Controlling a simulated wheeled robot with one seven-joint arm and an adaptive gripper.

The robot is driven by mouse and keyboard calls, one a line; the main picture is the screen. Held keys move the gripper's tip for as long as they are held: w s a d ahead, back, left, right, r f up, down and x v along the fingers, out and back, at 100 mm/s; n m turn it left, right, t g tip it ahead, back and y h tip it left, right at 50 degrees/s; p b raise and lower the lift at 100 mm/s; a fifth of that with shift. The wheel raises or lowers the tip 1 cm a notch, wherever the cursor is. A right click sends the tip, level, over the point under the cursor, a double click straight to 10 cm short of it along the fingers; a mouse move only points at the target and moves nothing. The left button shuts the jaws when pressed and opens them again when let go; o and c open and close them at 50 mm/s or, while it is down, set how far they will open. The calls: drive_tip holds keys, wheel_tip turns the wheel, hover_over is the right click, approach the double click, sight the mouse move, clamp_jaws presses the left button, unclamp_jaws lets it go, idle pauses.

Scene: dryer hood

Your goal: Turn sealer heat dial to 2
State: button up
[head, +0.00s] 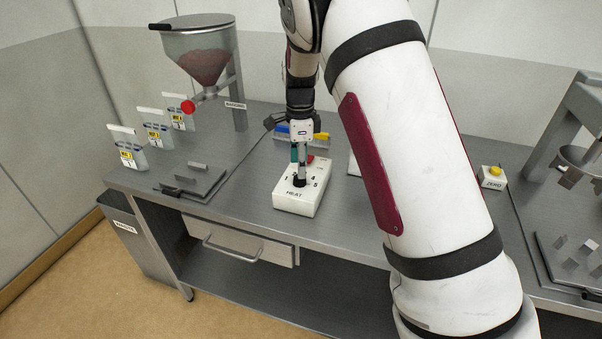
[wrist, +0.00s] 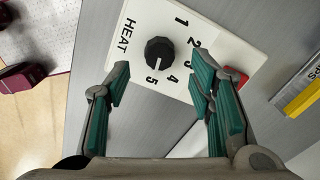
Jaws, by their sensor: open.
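The sealer heat control is a white box (head: 292,203) marked HEAT with numbers 1 to 5, on the grey bench. Its black round dial (wrist: 158,52) shows whole in the wrist view, with a white mark pointing down toward the 5 and 4 side; the exact number is hard to tell. The dial also shows in the head view (head: 299,181), just below my fingers. My gripper (wrist: 160,82) is open, with green-padded fingers spread on either side of the dial in the picture. It points down over the box and holds nothing. I cannot tell the fingertips' height above the dial.
A red part (wrist: 236,76) sits at the box's edge near my right finger. A rack with blue and yellow pieces (head: 302,135) stands behind. A hopper (head: 203,60) and several labelled packets (head: 130,150) are at left. A yellow ZERO button (head: 494,171) is at right.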

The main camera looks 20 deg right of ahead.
drive_tip(key=shift+f, duration=2.05)
drive_tip(key=c, duration=1.2)
